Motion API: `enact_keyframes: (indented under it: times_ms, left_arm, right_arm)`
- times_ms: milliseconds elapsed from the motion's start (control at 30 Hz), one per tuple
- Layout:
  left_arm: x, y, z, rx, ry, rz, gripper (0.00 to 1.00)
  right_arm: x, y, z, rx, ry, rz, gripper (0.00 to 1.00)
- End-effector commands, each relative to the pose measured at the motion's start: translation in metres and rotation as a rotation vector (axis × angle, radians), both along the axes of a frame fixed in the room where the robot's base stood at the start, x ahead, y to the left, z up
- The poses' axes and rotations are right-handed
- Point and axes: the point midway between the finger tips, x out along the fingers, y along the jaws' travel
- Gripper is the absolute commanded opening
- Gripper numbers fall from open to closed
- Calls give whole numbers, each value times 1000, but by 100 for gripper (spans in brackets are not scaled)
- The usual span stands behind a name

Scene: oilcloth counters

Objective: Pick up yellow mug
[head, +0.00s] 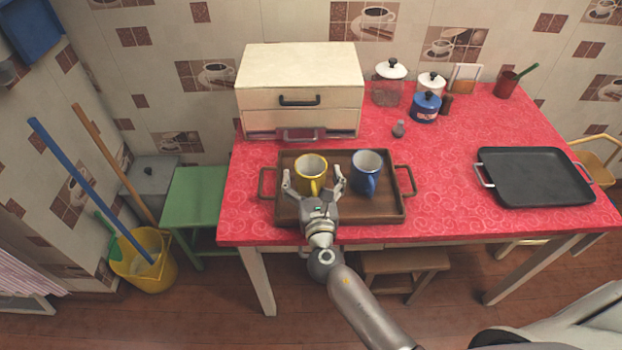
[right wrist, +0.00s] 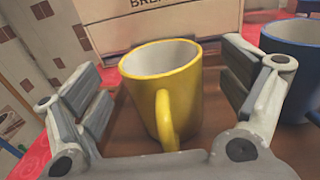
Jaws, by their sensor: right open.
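The yellow mug (head: 310,174) stands upright on the left part of a brown wooden tray (head: 377,210). Its inside is white, and its handle points toward me. My right gripper (head: 314,182) is open, with its fingers spread to either side of the mug. In the right wrist view the yellow mug (right wrist: 167,90) sits between the two open fingers (right wrist: 165,95), with a visible gap on the left side. A blue mug (head: 366,174) stands on the tray to the right of the yellow one; it also shows at the right wrist view's right edge (right wrist: 297,60). My left gripper is not in view.
A cream bread box (head: 300,78) stands behind the tray. A black griddle pan (head: 535,177) lies at right. Red tablecloth is clear between tray and pan.

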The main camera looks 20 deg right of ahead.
Motion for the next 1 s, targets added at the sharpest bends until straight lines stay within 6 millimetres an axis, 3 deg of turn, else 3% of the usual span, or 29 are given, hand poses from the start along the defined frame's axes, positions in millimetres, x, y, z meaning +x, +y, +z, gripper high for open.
enact_keyframes:
  times_ms: [200, 467, 900, 1000]
  left_arm:
    - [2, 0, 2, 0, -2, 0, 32]
    - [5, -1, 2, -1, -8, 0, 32]
    - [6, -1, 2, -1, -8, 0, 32]
    - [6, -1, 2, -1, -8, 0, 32]
  right_arm:
    - [24, -5, 0, -1, 0, 0, 93]
    - [25, -6, -1, 0, 1, 0, 92]
    - [25, -6, -1, 0, 1, 0, 35]
    - [25, -5, 1, 0, -2, 0, 35]
